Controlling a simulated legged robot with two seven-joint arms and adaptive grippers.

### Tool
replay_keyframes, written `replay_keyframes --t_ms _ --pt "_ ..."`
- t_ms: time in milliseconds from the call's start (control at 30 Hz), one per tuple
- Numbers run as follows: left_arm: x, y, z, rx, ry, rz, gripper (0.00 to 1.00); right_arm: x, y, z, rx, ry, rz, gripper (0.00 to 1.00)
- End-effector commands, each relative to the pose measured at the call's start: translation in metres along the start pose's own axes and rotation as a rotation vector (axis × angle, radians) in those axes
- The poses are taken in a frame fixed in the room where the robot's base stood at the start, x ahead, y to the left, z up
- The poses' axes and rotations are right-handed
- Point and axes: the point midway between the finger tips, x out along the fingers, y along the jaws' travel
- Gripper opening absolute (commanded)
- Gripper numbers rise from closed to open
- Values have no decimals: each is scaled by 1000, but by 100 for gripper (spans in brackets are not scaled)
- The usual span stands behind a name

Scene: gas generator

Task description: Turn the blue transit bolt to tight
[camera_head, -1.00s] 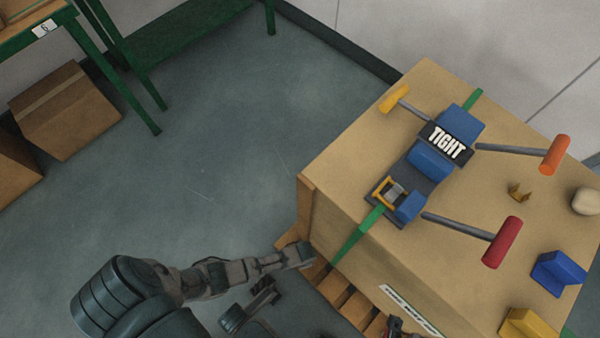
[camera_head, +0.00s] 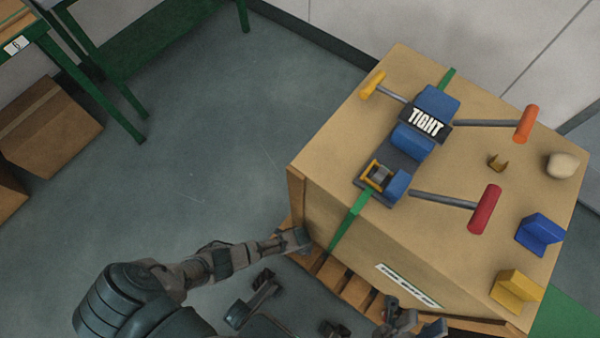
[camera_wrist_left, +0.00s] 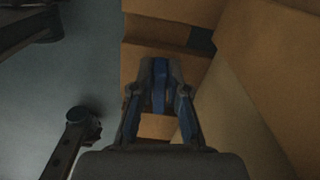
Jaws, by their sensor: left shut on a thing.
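In the left wrist view, my left gripper (camera_wrist_left: 160,88) is shut on an upright blue part (camera_wrist_left: 160,72), which looks like the blue transit bolt, against brown wooden surfaces. The fingers hide its sides, and its turn position cannot be read. In the head view, my left arm ends at the near left lower corner of the crate (camera_head: 390,245); its fingers and the bolt are not clear there. My right gripper (camera_head: 400,318) is at the bottom edge of the head view, in front of the crate. Its fingers are too small and cut off to judge.
On the crate top stand a blue strap ratchet (camera_head: 415,140) with a black TIGHT label (camera_head: 427,121), a red-handled lever (camera_head: 485,209), an orange-handled lever (camera_head: 526,124), and blue (camera_head: 540,235) and yellow (camera_head: 517,291) blocks. A pallet (camera_head: 340,282) lies below.

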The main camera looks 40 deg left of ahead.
Motion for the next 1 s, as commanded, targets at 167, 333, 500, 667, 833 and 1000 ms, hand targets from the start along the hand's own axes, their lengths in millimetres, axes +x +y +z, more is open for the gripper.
replay_keyframes --t_ms 167,333,500,667,833,1000 --pt "1 -2 0 90 0 -1 0 -1 0 1 0 -2 0 40" --pt "1 -3 0 141 -1 -2 0 0 0 1 0 -1 -1 40" --pt "1 -4 0 163 0 -2 0 0 0 1 0 0 -2 40" --pt "1 -4 0 168 0 -2 0 0 0 1 0 1 -3 40" --pt "1 -4 0 167 0 -2 0 0 0 1 0 1 -3 40" --pt "0 -4 0 167 -1 -2 40 0 0 1 -1 2 -3 40"
